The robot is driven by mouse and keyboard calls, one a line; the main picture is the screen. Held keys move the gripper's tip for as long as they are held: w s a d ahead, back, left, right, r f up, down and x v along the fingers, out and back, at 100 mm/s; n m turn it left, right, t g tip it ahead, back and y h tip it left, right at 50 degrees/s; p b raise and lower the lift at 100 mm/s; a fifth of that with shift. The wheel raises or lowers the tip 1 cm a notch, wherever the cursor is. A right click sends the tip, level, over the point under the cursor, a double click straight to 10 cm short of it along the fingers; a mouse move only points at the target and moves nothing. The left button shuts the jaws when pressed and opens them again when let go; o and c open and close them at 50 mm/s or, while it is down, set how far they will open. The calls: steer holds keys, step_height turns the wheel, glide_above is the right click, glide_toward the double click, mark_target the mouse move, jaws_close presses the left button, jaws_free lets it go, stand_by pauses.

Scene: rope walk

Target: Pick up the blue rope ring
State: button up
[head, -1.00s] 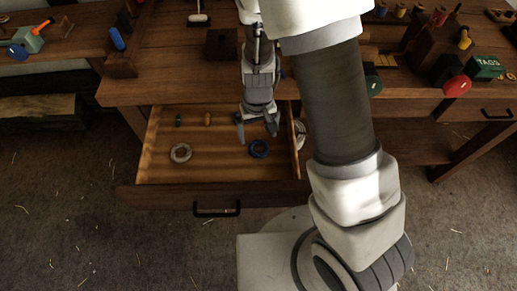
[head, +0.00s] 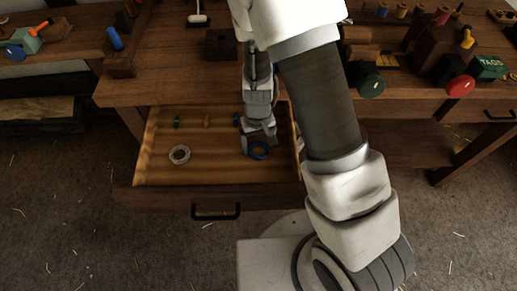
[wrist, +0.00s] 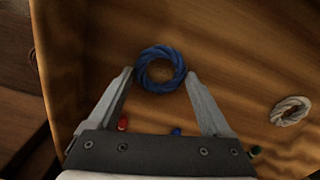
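The blue rope ring (head: 258,157) lies flat on the floor of the open wooden drawer (head: 165,199), toward its right side. In the wrist view the ring (wrist: 160,51) sits between and just ahead of my fingertips. My gripper (head: 259,147) reaches down into the drawer over the ring and partly hides it in the head view. In the wrist view my gripper (wrist: 160,75) is open, with one finger on each side of the ring and nothing held. I cannot tell whether the fingers touch it.
A whitish rope ring (head: 173,155) lies at the drawer's left. Small green (head: 177,121), yellow (head: 207,119) and blue (head: 236,119) pieces lie along the drawer's back. A red piece (wrist: 123,122) shows in the wrist view. The bench edge overhangs behind; the drawer's middle is clear.

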steer(key=c, duration=0.4)
step_height(320, 180, up, 10)
steer(key=p, duration=0.3)
steer(key=shift+r, duration=0.2)
steer(key=shift+c, duration=0.2)
